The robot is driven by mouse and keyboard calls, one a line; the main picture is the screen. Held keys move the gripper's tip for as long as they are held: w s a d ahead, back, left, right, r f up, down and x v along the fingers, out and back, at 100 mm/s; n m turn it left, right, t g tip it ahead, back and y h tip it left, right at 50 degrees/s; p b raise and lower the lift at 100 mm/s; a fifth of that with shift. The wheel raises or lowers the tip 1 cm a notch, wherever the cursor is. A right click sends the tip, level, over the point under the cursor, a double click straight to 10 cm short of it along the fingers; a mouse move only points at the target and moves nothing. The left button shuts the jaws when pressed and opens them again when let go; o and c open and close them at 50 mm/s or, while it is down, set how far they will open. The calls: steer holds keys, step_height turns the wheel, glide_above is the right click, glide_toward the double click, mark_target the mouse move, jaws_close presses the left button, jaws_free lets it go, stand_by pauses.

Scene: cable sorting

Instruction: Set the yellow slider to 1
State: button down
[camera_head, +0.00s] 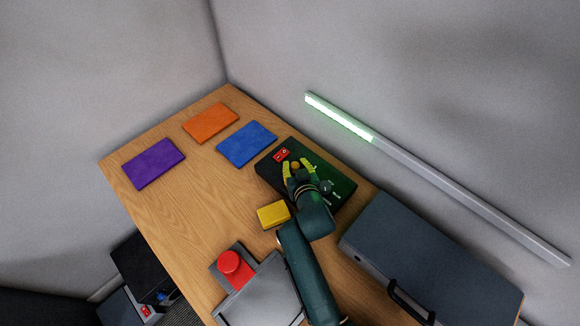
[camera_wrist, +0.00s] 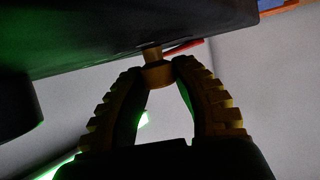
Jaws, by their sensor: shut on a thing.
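The black control panel (camera_head: 337,186) lies on the wooden table along the wall. The yellow slider knob (camera_head: 296,165) shows on the panel between the tips of my gripper (camera_head: 297,167). In the wrist view the round slider knob (camera_wrist: 157,73) hangs from the dark panel (camera_wrist: 105,40) on a short stem. My gripper (camera_wrist: 160,76) is shut on it, one ribbed finger at each side. My arm and fingers hide much of the panel, and I cannot read the slider's scale or its setting.
A red part (camera_head: 282,155) sits at the panel's upper left. A yellow block (camera_head: 272,214) and a red button (camera_head: 235,266) are nearby. Purple (camera_head: 154,163), orange (camera_head: 210,122) and blue (camera_head: 246,143) pads lie left. A grey case (camera_head: 430,250) stands right. The table's middle is clear.

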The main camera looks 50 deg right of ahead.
steer(key=c, duration=0.8)
jaws_free()
steer(key=shift+f, duration=0.1)
steer(key=v, duration=1.2)
steer(key=shift+s, duration=0.1)
